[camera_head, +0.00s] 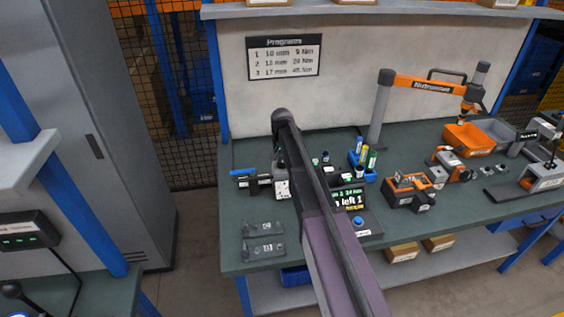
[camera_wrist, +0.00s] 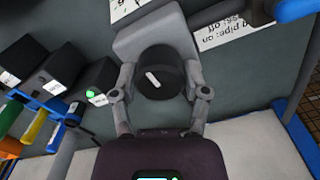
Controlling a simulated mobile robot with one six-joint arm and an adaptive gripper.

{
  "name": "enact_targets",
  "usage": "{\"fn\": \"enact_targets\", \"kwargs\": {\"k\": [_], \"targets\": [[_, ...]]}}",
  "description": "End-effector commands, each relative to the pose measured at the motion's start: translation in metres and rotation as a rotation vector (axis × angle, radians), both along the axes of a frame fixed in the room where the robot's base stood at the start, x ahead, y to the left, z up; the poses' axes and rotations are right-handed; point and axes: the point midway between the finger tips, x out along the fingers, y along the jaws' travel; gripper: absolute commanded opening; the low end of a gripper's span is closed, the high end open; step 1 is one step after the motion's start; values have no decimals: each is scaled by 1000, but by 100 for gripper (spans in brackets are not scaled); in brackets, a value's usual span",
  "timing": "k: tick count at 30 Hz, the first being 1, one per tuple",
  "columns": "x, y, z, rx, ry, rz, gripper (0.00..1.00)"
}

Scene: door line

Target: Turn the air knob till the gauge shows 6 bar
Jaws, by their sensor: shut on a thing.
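The black air knob (camera_wrist: 160,76) with a white pointer mark shows in the wrist view on a grey block (camera_wrist: 150,38). Its mark is tilted. My gripper (camera_wrist: 160,82) has one finger on each side of the knob and is shut on it. In the head view my arm reaches over the bench and hides the knob and my fingertips. I cannot make out a gauge dial or a pressure reading in either view.
A blue-handled pipe valve (camera_head: 245,172) lies left of my arm; its blue handle (camera_wrist: 297,9) is also close in the wrist view. A lit display box (camera_head: 348,198) stands right of my arm. Orange tools (camera_head: 408,186) stand farther right on the green bench (camera_head: 300,252).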

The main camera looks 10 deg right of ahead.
Motion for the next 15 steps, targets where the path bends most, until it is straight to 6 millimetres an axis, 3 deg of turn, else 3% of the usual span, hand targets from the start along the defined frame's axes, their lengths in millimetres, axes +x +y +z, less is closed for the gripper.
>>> {"fn": "enact_targets", "kwargs": {"k": [15], "targets": [[-3,0,-1,0,5,-54,12]]}}
